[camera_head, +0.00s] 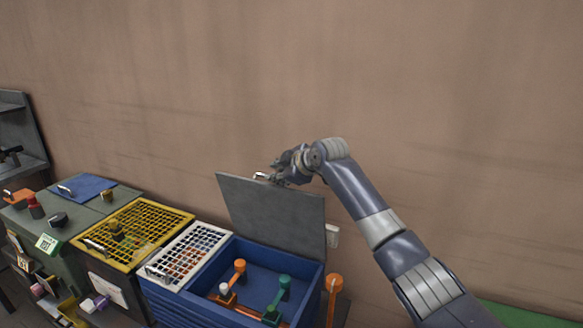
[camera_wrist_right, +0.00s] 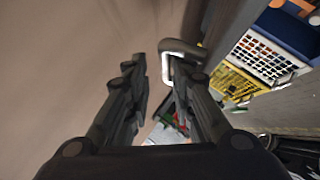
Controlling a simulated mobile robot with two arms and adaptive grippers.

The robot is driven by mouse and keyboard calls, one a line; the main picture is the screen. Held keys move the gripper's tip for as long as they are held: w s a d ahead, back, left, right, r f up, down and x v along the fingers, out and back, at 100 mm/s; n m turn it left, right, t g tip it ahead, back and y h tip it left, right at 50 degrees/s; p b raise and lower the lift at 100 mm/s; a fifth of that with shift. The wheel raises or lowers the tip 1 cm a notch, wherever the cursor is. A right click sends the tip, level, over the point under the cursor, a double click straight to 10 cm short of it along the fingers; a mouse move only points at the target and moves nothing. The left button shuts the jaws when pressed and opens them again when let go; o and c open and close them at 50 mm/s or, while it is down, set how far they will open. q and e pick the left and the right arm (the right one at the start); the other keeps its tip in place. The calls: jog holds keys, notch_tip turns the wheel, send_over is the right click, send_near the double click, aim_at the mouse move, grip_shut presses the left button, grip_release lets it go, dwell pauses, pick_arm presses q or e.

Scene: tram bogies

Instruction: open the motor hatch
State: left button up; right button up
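The motor hatch (camera_head: 272,218) is a flat grey panel. It stands nearly upright at the back of a blue box (camera_head: 214,300), whose inside is exposed. A small metal handle (camera_head: 262,176) sits at the hatch's top edge. My right gripper (camera_head: 278,174) is at that top edge, beside the handle. In the right wrist view the fingers of my right gripper (camera_wrist_right: 163,85) are apart. The bright handle (camera_wrist_right: 180,50) shows at the tip of the right-hand finger; I cannot tell whether they touch. My left gripper is not in view.
Orange and green levers (camera_head: 283,287) stand inside the blue box. A white grid cover (camera_head: 187,253) and a yellow grid cover (camera_head: 140,232) lie to its left. A grey-green cabinet stands further left. The brown wall rises behind; the space above is clear.

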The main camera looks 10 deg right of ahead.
jog(key=v, duration=0.3)
jog(key=d+v, duration=0.1)
jog(key=v, duration=0.2)
jog(key=shift+w+d, duration=0.1)
jog(key=shift+d, duration=0.2)
jog(key=shift+s+d+r, duration=0.1)
jog(key=shift+s+r, duration=0.05)
jog(key=shift+s, duration=0.15)
jog(key=shift+s+a+r, duration=0.35)
jog(key=shift+s+r, duration=0.1)
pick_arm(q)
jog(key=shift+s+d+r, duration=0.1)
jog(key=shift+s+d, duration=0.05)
pick_arm(e)
jog(key=shift+s, duration=0.1)
jog(key=shift+d, duration=0.1)
jog(key=shift+f, duration=0.1)
